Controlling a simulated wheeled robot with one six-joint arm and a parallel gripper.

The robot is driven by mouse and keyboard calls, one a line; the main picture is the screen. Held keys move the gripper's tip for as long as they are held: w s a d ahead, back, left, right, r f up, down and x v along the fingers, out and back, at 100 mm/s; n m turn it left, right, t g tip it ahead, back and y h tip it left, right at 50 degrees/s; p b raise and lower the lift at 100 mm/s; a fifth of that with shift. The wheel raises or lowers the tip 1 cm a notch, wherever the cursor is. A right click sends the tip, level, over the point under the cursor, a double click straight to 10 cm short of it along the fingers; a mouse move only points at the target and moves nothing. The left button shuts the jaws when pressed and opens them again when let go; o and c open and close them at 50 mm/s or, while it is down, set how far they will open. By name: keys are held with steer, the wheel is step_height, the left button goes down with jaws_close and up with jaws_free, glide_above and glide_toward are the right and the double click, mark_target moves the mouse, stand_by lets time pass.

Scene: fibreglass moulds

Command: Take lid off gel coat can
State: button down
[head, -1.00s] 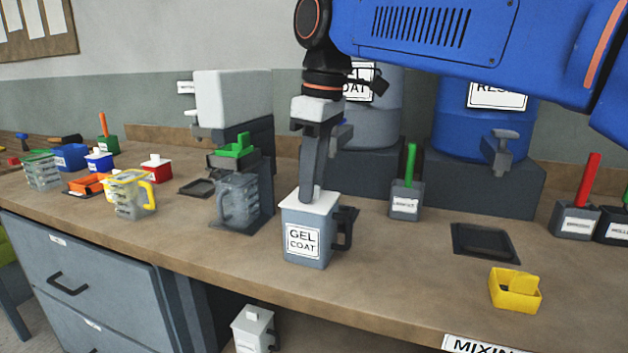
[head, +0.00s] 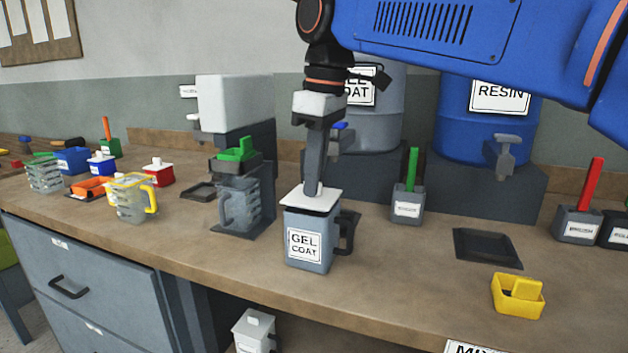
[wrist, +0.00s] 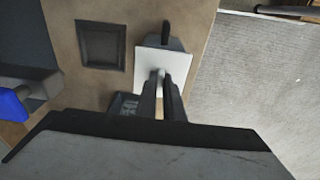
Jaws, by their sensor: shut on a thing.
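The gel coat can (head: 322,255) is a grey square container with a black handle on its right and a white "GEL COAT" label. It stands upright on the bench near the front edge. Its white lid (head: 327,202) sits at the top of the can, slightly tilted, with a thin gap seeming to show below it. My gripper (head: 314,190) points down and is shut on the lid's knob, which the fingers mostly hide. In the wrist view the lid (wrist: 178,62) shows as a white square beyond the fingertips (wrist: 160,82), with the black handle past it.
A black tray (head: 487,248) and a yellow caddy (head: 518,295) lie to the right. A brush holder (head: 408,203) stands behind right. Bench space between the can and tray is clear.

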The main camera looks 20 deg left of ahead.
steer(key=shift+r, duration=1.8)
